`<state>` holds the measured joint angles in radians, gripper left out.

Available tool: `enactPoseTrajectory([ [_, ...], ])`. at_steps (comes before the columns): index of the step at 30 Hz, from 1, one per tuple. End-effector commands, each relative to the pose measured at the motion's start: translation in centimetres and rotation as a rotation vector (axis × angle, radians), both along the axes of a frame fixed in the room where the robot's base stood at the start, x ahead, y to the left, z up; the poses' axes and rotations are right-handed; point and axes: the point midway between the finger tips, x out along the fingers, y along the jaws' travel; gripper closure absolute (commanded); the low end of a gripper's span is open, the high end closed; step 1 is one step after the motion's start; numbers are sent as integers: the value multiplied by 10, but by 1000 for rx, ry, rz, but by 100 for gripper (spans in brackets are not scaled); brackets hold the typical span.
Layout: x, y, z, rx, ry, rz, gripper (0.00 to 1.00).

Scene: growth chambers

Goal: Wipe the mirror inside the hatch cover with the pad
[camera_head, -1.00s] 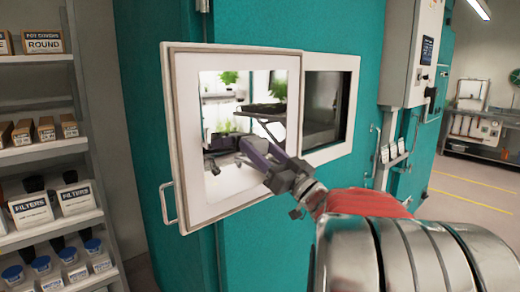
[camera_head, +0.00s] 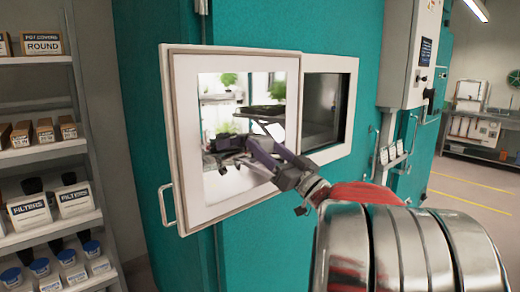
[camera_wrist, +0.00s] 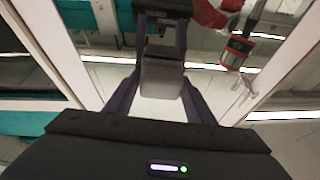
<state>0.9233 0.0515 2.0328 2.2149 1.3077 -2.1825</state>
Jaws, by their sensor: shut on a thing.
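The hatch cover (camera_head: 184,130) stands swung open, with a white frame and a handle on its left edge. The mirror (camera_head: 222,187) fills its inner face and reflects plants, a shelf and my arm. My gripper (camera_head: 250,148) is in front of the mirror's middle. In the wrist view, my gripper's dark purple fingers (camera_wrist: 160,92) are shut on the grey pad (camera_wrist: 162,78). The mirror (camera_wrist: 225,92) lies ahead of the pad and shows my reflected gripper and red arm part. I cannot tell whether the pad touches the glass.
The hatch opening (camera_head: 322,105) is right of the cover, in a teal chamber wall (camera_head: 275,240). A shelf rack (camera_head: 55,150) with boxes and bottles stands at left. A control box (camera_head: 410,55) hangs at right. Open floor (camera_head: 470,195) lies beyond.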

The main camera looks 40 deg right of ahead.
Motion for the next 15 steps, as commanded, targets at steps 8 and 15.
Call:
enactPoseTrajectory([
  [8, 0, -11, 0, 0, 1, 0, 68],
  [15, 1, -11, 0, 0, 0, 1, 68],
])
